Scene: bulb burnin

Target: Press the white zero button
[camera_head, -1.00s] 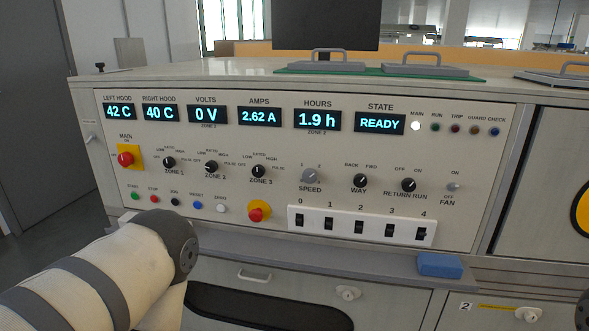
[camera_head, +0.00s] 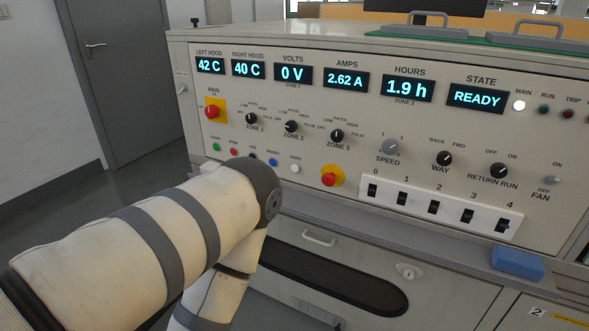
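The white zero button (camera_head: 295,169) is at the right end of the row of small buttons low on the control panel (camera_head: 370,135). The blue reset button (camera_head: 273,162) is just left of it, and a red mushroom button on a yellow plate (camera_head: 331,177) is to its right. My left arm comes in from the left and bends downward at a dark joint below the button row. Its gripper is out of view below the frame. My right gripper is not in view.
A ledge (camera_head: 400,240) runs below the panel, with a blue block (camera_head: 517,263) at its right. Rocker switches (camera_head: 435,207) line the lower panel. Displays (camera_head: 407,88) show READY and 1.9 h. A drawer handle (camera_head: 318,238) sticks out below. Floor at left is free.

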